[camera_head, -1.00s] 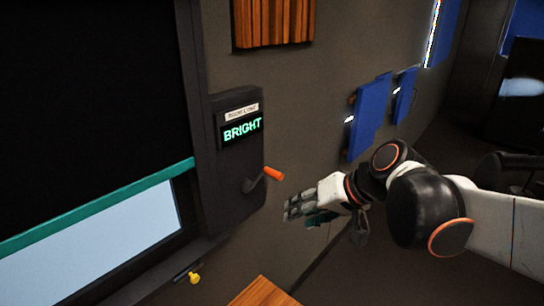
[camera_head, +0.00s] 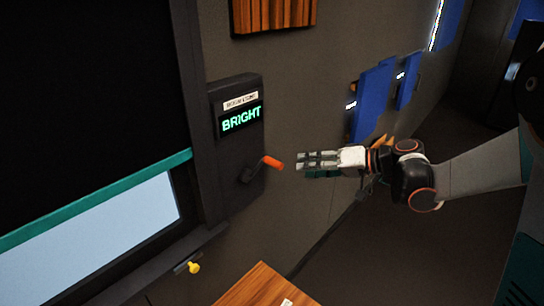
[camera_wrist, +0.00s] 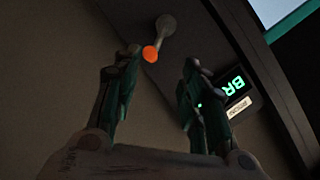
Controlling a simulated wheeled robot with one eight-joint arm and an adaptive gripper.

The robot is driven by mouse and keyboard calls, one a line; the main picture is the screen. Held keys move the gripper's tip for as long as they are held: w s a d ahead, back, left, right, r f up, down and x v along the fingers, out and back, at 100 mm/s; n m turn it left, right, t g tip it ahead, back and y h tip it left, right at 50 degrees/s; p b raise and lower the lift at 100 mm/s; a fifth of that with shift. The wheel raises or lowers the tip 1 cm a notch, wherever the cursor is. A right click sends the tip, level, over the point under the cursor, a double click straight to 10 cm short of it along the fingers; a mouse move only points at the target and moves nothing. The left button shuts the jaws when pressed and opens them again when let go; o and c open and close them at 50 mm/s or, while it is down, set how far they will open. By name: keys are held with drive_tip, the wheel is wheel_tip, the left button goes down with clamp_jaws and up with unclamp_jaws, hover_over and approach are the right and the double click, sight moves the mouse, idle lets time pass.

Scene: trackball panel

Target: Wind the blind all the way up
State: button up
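The dark blind (camera_head: 90,90) covers most of the window on the left, with its teal bottom bar (camera_head: 95,203) slanting across and pale glass (camera_head: 100,230) showing below. A crank with an orange handle (camera_head: 271,162) sticks out from a dark wall box (camera_head: 235,150) whose lit display (camera_head: 241,119) reads BRIGHT. My gripper (camera_head: 300,164) is just right of the handle in the head view, apart from it. In the wrist view, my gripper (camera_wrist: 160,66) has its two fingers spread with nothing held. The orange handle tip (camera_wrist: 150,54) shows near the left fingertip; contact cannot be told.
A wooden surface (camera_head: 262,288) lies below the crank box. A yellow knob (camera_head: 194,268) sits under the window sill. Blue panels (camera_head: 372,100) are on the wall behind my arm. Open floor (camera_head: 370,260) is at the lower right.

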sight(273, 163)
drive_tip(key=shift+n+y, duration=0.3)
drive_tip(key=shift+y, duration=0.3)
drive_tip(key=x, duration=0.4)
drive_tip(key=w+d+b+x, duration=0.1)
drive_tip(key=x, duration=0.3)
drive_tip(key=w+b+x, duration=0.1)
drive_tip(key=x, duration=0.4)
drive_tip(key=shift+w+d+f, duration=0.15)
drive_tip(key=shift+w+f, duration=0.15)
drive_tip(key=shift+f, duration=0.05)
clamp_jaws()
